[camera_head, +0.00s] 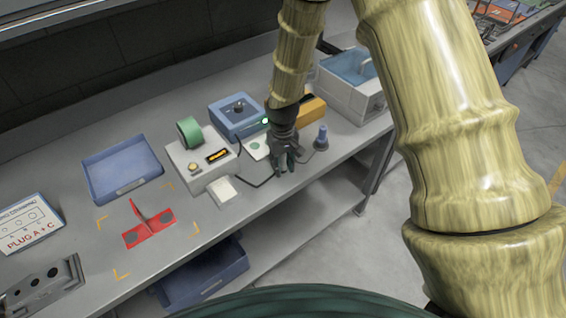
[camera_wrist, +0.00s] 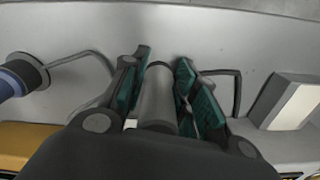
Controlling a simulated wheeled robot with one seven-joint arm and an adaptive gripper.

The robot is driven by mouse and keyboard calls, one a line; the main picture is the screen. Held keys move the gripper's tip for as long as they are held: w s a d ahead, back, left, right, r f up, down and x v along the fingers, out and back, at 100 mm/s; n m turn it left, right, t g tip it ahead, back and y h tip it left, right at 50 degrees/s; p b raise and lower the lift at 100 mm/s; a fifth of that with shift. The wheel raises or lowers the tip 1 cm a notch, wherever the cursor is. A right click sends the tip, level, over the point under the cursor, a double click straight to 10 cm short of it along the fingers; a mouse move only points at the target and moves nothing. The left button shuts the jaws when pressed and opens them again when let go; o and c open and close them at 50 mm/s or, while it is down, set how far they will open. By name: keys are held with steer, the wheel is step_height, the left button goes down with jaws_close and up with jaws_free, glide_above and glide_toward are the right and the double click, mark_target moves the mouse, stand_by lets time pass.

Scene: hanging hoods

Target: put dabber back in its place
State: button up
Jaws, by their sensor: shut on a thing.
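My gripper (camera_head: 284,164) is above the grey bench near its front edge, fingers pointing down. In the wrist view my gripper (camera_wrist: 160,85) has its green-padded fingers on either side of a grey cylinder, likely the dabber (camera_wrist: 157,100), and is shut on it. The cylinder's upper part is hidden by the gripper body; I cannot tell whether its far end touches the bench. In the head view the held thing is hidden by the fingers. The dabber's place cannot be told for certain. A blue box (camera_head: 226,122) with a dark round fitting stands behind and left of my gripper.
A blue-topped post (camera_head: 321,138) on a round base stands close right of my gripper. A grey control box (camera_head: 196,166), green roll (camera_head: 190,132), white block (camera_head: 222,190) and cable are left. A yellow box (camera_head: 313,109) is behind. A red bracket (camera_head: 149,228) and blue tray (camera_head: 96,185) lie farther left.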

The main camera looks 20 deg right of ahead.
steer(key=shift+f, duration=0.25)
steer(key=shift+f, duration=0.1)
steer(key=o, duration=0.8)
steer(key=shift+r+b, duration=1.8)
steer(key=shift+r, duration=4.3)
